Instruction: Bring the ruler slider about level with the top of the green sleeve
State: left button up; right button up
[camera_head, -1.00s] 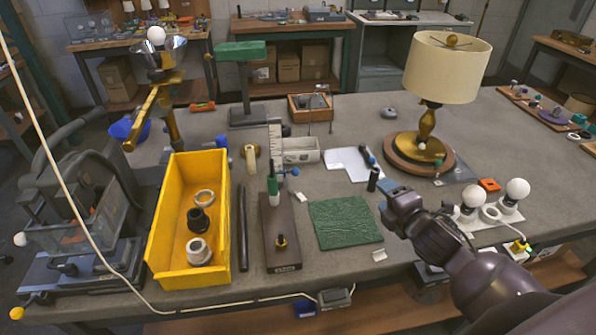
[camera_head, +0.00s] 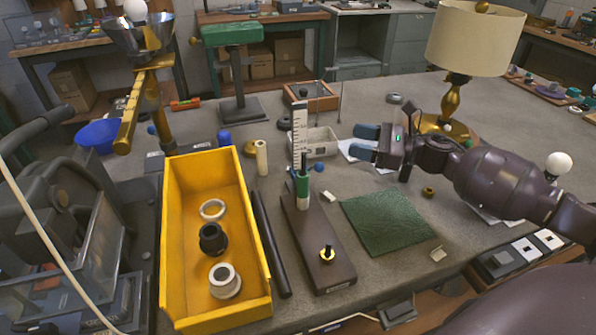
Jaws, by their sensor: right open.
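The white ruler (camera_head: 299,130) stands upright behind the dark wooden block (camera_head: 318,238). The green sleeve (camera_head: 303,190) stands upright on the block in front of the ruler's lower part, with a dark rod rising from its top. A small blue knob (camera_head: 319,167) shows just right of the sleeve, near its top in the picture; I cannot tell clearly whether it belongs to the slider. My right gripper (camera_head: 364,141) is open and empty, its blue fingertips pointing left towards the ruler, with a gap between them and the ruler. My left gripper is out of view.
A yellow bin (camera_head: 262,268) with rings stands left of the block, with a black rod (camera_head: 270,240) between. A green mat (camera_head: 388,220) lies to the right. A white tray (camera_head: 322,143) sits behind the ruler. The lamp (camera_head: 452,105) stands behind my right arm.

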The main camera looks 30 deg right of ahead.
jog(key=f, duration=0.2)
jog(key=b, duration=0.2)
send_near(323, 165)
jog(key=shift+w+a+f, duration=0.25)
jog(key=shift+w+a, duration=0.2)
jog(key=shift+w, duration=0.1)
jog(key=shift+w+a+f, duration=0.3)
jog(key=shift+w+a, duration=0.15)
jog(key=shift+w, duration=0.05)
jog(key=x, duration=0.5)
jog(key=shift+w+a+r, duration=0.1)
jog(key=shift+w+r, duration=0.05)
jog(key=shift+b+x, duration=0.3)
jog(key=shift+x, duration=0.55)
jog(key=shift+w+a, duration=0.1)
grip_shut()
